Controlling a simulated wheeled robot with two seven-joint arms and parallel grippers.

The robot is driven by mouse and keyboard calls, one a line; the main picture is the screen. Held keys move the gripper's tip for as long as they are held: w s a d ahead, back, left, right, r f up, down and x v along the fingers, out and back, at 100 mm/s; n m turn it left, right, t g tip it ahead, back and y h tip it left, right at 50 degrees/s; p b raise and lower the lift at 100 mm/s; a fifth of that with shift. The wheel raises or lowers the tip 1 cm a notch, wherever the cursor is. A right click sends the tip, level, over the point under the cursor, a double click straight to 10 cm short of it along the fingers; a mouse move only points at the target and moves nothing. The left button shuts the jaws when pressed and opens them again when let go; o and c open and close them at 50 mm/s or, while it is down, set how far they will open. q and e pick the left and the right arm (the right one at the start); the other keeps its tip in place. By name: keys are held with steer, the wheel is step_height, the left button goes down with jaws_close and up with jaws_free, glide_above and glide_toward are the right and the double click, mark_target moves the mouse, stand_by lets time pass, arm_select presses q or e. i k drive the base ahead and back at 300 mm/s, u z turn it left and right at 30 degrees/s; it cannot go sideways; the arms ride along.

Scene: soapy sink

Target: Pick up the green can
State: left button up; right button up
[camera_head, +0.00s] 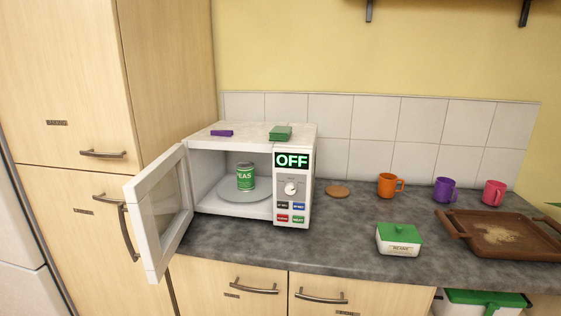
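The green can (246,177) stands upright on the round glass plate (262,195) inside the microwave. Its label reads "EAS" in the visible part. The white microwave (308,205) stands on the counter, and its door (160,212) is swung wide open to the left. Its display reads OFF. Neither of my grippers shows in the head view.
A purple block (222,133) and a green block (280,133) lie on top of the microwave. The counter between microwave and box is clear.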

mark_target(244, 170)
steer(key=u, duration=2.4)
steer(key=i, duration=1.65)
steer(key=z, duration=2.75)
